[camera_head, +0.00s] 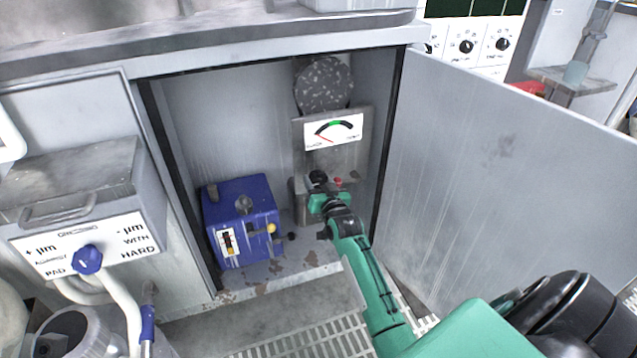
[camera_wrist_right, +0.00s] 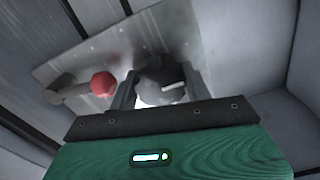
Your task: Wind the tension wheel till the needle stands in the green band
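The gauge (camera_head: 333,132) has a white face with a short green band at the top of its arc. Its thin red needle appears to lie left of the green band, though it is small. The tension wheel, a dark round knob (camera_head: 318,177), sits below the gauge on a grey panel. It shows in the right wrist view (camera_wrist_right: 160,78) with a pale mark on it. My right gripper (camera_head: 322,189) reaches into the cabinet; in the wrist view its fingers (camera_wrist_right: 160,88) close around the wheel's two sides. My left gripper is not in view.
A red knob (camera_wrist_right: 103,84) on a lever is close beside the wheel. A blue box (camera_head: 241,222) stands left on the cabinet floor. A speckled disc (camera_head: 323,84) is above the gauge. The open cabinet door (camera_head: 500,150) bounds the right side.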

